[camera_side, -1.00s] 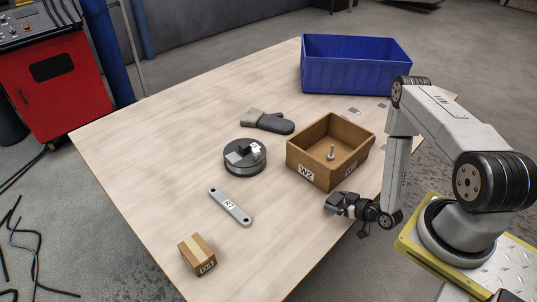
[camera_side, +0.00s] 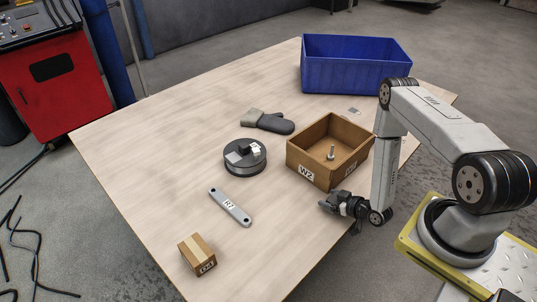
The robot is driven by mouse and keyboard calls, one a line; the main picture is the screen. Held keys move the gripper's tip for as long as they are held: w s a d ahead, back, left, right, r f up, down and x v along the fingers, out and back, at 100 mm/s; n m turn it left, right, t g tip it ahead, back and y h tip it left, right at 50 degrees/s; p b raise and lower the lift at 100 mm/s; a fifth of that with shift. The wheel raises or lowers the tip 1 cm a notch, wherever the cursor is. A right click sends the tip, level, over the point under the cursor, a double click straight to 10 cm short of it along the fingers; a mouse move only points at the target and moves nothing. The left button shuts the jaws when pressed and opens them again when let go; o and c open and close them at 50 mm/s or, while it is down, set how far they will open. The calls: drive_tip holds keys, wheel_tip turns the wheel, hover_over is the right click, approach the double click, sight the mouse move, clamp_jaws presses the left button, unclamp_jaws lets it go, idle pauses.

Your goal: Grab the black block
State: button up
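My gripper (camera_side: 328,203) is dark and small in the picture. It is low near the table's front right edge, just in front of the wooden box (camera_side: 308,176) marked W2. Its fingers point left, and I cannot tell whether they are open or shut, or whether anything is between them. The nearest dark things on the table are a round dark spool-like disc (camera_side: 240,167) with light labels on top and a dark grey mitt (camera_side: 273,125).
The wooden box holds a small bolt-like metal piece (camera_side: 331,153). A grey flat bar (camera_side: 230,207) marked R7 and a small carton (camera_side: 197,255) lie left of my gripper. A blue bin (camera_side: 355,75) stands at the back. Table (camera_side: 150,145) is clear on the left.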

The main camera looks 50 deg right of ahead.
drive_tip(key=c, duration=0.6)
drive_tip(key=shift+r, duration=0.1)
drive_tip(key=shift+s+a+r, duration=0.4)
drive_tip(key=shift+r, duration=0.1)
drive_tip(key=s+a+r, duration=0.2)
drive_tip(key=s+a, duration=0.1)
drive_tip(key=s+a+r, duration=0.2)
drive_tip(key=s+a, duration=0.1)
drive_tip(key=s+a+r, duration=0.2)
drive_tip(key=s+a, duration=0.1)
drive_tip(key=shift+s+r, duration=0.1)
drive_tip(key=shift+r, duration=0.3)
